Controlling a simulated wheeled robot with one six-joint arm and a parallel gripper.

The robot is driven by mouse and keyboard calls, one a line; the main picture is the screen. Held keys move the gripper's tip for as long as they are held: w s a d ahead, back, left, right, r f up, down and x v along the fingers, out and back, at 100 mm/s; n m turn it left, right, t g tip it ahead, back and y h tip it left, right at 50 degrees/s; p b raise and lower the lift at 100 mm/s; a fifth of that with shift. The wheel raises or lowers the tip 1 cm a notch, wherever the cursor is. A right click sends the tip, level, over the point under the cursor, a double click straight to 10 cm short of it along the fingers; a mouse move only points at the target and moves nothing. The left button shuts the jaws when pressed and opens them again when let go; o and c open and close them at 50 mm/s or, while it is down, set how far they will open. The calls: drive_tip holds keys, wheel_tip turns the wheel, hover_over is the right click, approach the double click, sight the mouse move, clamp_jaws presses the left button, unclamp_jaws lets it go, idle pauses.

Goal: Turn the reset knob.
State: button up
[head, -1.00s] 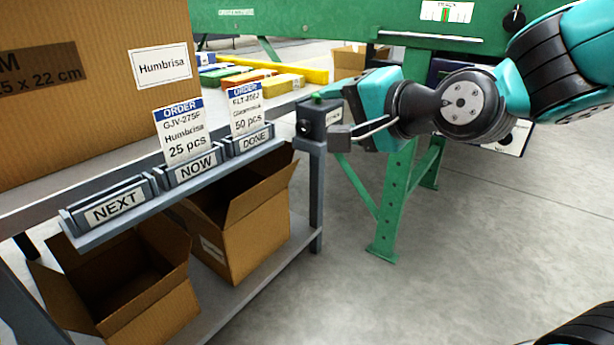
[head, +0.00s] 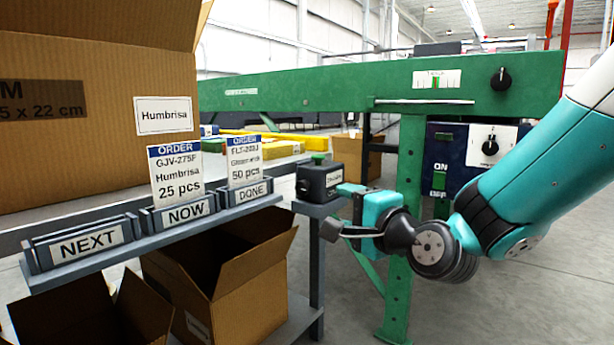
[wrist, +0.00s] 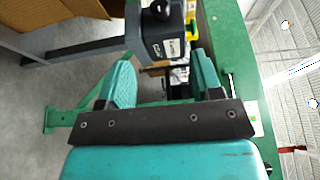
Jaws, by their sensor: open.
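A dark counter box (head: 322,180) with a green button (head: 318,158) on top stands at the right end of the grey rack. A small black knob (head: 303,187) sits on its left side. In the wrist view the box (wrist: 165,38) is ahead of my gripper, with its black knob (wrist: 160,8) near the top edge. No "reset" label is readable. My gripper (head: 342,210) is open and empty, just right of and slightly below the box in the head view. In the wrist view its two fingers (wrist: 165,82) are spread, with the box beyond them, apart from it.
The green machine beam (head: 300,98) carries a black knob (head: 501,78). A dark blue panel below has another knob (head: 490,146). A holder with order cards (head: 175,175) lines the rack, a large carton (head: 95,140) above and open cartons (head: 225,275) below.

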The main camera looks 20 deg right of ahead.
sight(306, 189)
drive_tip(key=p+x, duration=0.2)
drive_tip(key=x, duration=1.1)
drive_tip(key=shift+a+f, duration=0.15)
drive_tip(key=shift+f, duration=0.05)
drive_tip(key=shift+w+a+r, duration=0.1)
drive_tip(key=shift+w, duration=0.4)
drive_tip(key=c, duration=0.9)
drive_tip(key=shift+r, duration=0.1)
